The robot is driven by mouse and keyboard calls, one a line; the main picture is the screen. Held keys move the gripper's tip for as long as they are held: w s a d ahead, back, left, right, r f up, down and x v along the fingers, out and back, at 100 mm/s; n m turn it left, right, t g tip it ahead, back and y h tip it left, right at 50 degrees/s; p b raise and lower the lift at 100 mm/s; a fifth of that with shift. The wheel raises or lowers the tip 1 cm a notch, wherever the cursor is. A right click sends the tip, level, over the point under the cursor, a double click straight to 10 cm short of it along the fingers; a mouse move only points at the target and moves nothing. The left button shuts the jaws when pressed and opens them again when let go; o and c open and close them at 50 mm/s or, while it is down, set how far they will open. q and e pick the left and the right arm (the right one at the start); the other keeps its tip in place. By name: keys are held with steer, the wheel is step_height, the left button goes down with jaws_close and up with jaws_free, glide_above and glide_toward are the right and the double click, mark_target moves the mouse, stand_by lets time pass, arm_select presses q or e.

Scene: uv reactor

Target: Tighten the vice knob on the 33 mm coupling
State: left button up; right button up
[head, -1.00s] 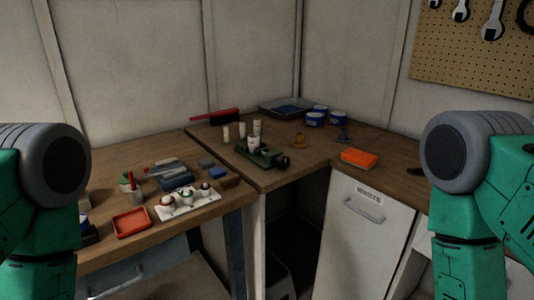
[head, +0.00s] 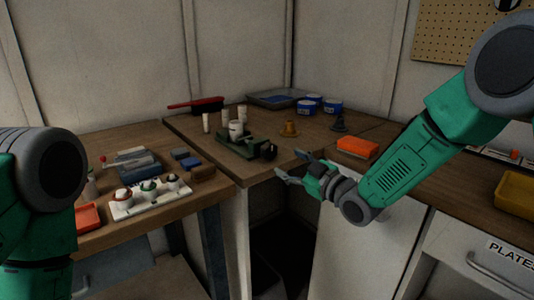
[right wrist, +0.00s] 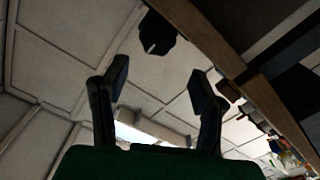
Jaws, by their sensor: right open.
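A green vice (head: 232,147) stands on the corner worktop near its front edge. Its black knob (head: 268,151) faces the front right. A white coupling (head: 236,129) sits upright in the vice; its size cannot be read. My right gripper (head: 290,167) is open and empty, a little to the right of the knob and lower in the picture, apart from it. In the right wrist view, a dark shape that looks like the knob (right wrist: 159,34) shows beyond and between my open fingers (right wrist: 160,85). My left gripper is out of view; only its arm shows at the left.
White cylinders (head: 206,122) stand behind the vice. An amber piece (head: 290,129) and an orange box (head: 357,147) are to its right. A white tray (head: 150,197) with small items lies on the left bench. The worktop's front edge (head: 262,180) is close to my right gripper.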

mark_target(272, 153)
steer(key=x, duration=0.5)
steer(key=b+x, duration=0.1)
steer(key=x, duration=0.2)
steer(key=shift+w+d+f, duration=0.15)
steer(key=shift+w+f, duration=0.05)
steer(key=shift+w, duration=0.35)
steer(key=shift+w+a, duration=0.4)
steer(key=shift+a, duration=0.25)
steer(key=shift+d, duration=0.2)
steer(key=c, duration=0.9)
